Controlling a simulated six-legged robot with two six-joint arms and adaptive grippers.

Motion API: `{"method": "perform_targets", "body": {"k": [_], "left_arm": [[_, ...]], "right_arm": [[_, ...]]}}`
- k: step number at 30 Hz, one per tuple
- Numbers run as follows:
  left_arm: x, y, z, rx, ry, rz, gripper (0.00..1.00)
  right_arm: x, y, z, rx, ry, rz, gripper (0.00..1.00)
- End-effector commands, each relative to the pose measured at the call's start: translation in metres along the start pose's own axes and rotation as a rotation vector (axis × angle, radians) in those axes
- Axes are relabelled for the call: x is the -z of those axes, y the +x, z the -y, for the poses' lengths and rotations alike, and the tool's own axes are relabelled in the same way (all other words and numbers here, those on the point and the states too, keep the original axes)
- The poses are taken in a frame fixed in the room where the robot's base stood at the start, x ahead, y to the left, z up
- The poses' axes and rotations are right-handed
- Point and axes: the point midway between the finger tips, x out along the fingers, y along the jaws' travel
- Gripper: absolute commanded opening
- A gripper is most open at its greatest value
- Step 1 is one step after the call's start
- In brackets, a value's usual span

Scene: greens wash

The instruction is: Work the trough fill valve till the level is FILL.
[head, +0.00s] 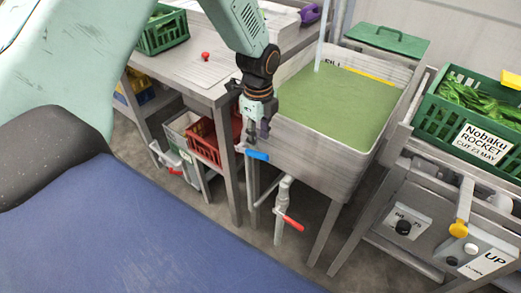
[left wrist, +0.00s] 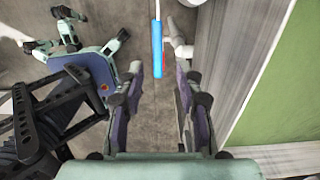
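The trough (head: 310,150) is a grey metal tank full of green water (head: 335,105). A FILL mark (head: 332,62) and a yellow line (head: 368,74) show on its inner back wall, just above the water. A blue valve handle (head: 257,155) is at the trough's front left corner. My left gripper (head: 252,137) points down just above it. In the left wrist view, the gripper (left wrist: 157,72) is open, with the blue handle (left wrist: 157,50) between and beyond the fingertips, with gaps to both. My right gripper is not in view.
A red-handled valve (head: 291,222) hangs on a pipe under the trough. A steel table (head: 205,75) stands left, with a red crate (head: 204,142) below. A crate of greens (head: 470,120) and a control panel (head: 440,230) are at right. A pale vertical strip (head: 320,45) meets the water.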

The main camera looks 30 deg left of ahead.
Motion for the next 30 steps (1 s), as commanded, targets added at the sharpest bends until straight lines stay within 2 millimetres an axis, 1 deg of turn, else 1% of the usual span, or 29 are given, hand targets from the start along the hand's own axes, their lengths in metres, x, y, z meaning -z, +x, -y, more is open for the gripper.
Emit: {"method": "perform_targets", "body": {"k": [1, 6, 9, 12, 16, 24, 30], "left_arm": [[0.000, 0.010, -0.003, -0.006, 0.000, 0.000, 0.36], [0.001, 0.038, -0.004, -0.005, -0.001, 0.000, 0.36], [0.001, 0.051, -0.004, -0.004, -0.001, 0.000, 0.36], [0.000, 0.060, -0.003, -0.003, -0.001, 0.000, 0.36], [0.000, 0.066, -0.002, -0.001, 0.000, 0.000, 0.36], [0.000, 0.067, 0.001, -0.001, -0.001, 0.000, 0.35], [0.000, 0.067, 0.001, -0.001, -0.001, 0.000, 0.18]], "right_arm": [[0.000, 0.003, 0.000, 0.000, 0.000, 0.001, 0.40], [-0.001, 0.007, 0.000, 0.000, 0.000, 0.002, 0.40], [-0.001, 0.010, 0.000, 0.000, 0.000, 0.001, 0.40], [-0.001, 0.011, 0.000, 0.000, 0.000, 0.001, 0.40], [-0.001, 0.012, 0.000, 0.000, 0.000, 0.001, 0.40], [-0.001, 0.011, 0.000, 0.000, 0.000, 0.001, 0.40], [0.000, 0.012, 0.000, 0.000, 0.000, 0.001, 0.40]]}}
